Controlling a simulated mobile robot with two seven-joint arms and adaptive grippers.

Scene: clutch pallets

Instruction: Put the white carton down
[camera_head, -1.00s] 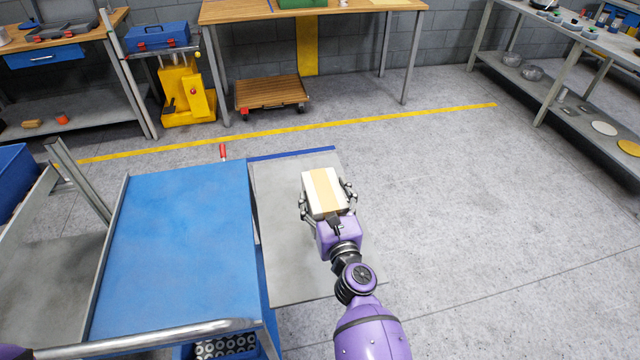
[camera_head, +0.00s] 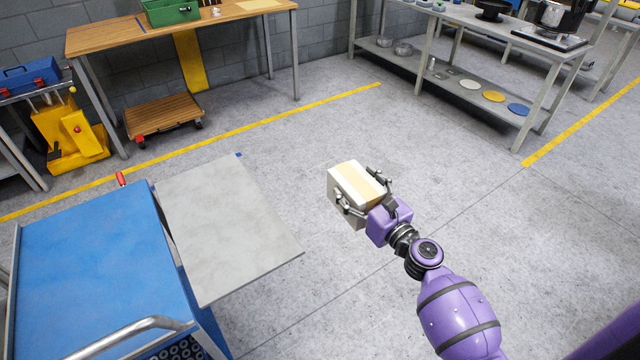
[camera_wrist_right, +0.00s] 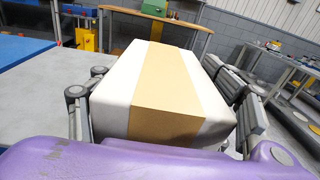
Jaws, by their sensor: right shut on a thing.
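The white carton (camera_head: 345,208) has a tan tape band along its top. My right gripper (camera_head: 363,188) is shut on it and holds it up in the air, to the right of the grey side panel. In the right wrist view the carton (camera_wrist_right: 117,95) fills the middle, with the fingers of the right gripper (camera_wrist_right: 165,108) on both its sides. The carton's underside is hidden. My left gripper is not seen in the head view.
A grey panel (camera_head: 225,220) joins the blue-topped cart (camera_head: 90,275) and is bare. A red-handled tool (camera_head: 121,179) is at the cart's far edge. A wooden workbench (camera_head: 180,28), a wheeled dolly (camera_head: 163,116) and grey shelving (camera_head: 455,80) stand farther back. Open floor lies around the carton.

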